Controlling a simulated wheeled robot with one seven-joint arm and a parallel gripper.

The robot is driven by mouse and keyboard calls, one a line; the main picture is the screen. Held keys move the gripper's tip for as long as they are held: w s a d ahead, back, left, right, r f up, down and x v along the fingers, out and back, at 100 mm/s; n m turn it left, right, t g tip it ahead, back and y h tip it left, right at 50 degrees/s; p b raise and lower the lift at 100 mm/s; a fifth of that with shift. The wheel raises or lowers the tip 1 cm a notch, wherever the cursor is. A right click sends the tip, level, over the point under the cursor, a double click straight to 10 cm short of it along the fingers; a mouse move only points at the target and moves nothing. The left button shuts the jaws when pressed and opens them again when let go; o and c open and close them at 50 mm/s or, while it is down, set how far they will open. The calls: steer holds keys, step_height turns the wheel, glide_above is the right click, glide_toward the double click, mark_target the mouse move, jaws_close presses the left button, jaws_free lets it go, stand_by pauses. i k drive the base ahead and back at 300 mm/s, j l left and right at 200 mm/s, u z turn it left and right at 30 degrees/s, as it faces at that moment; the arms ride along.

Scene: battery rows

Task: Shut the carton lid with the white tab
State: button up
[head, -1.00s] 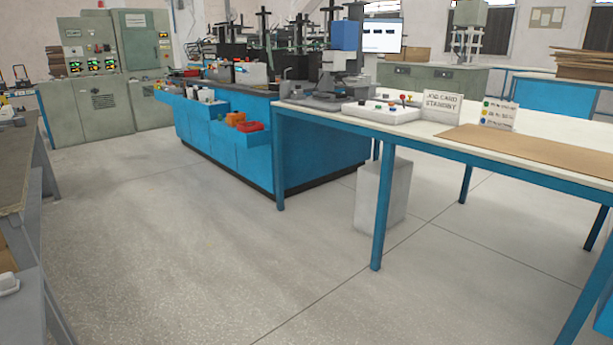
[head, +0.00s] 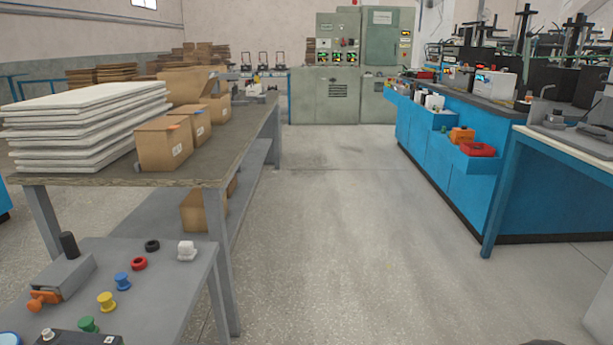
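Several brown cartons stand in a row on the grey workbench (head: 235,150) at the left. The nearest carton (head: 166,148) looks closed, with a small orange mark on its top edge. A second carton (head: 196,122) stands just behind it, and a third carton (head: 218,108) is behind that. A taller brown cardboard shape (head: 186,84) rises behind them; I cannot tell whether it is a raised lid. I cannot make out a white tab on any carton. My gripper is not in view.
White sheets (head: 85,125) are stacked left of the cartons. A lower grey table (head: 175,285) in front holds coloured knobs and a white piece (head: 187,250). Blue cabinets (head: 440,160) stand at the right. The floor (head: 340,220) between is clear.

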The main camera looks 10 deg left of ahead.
mark_target(211, 82)
steer(key=i+u, duration=0.2)
steer(key=i, duration=0.8)
steer(key=i+u, duration=0.2)
steer(key=i, duration=0.75)
steer(key=l, duration=0.1)
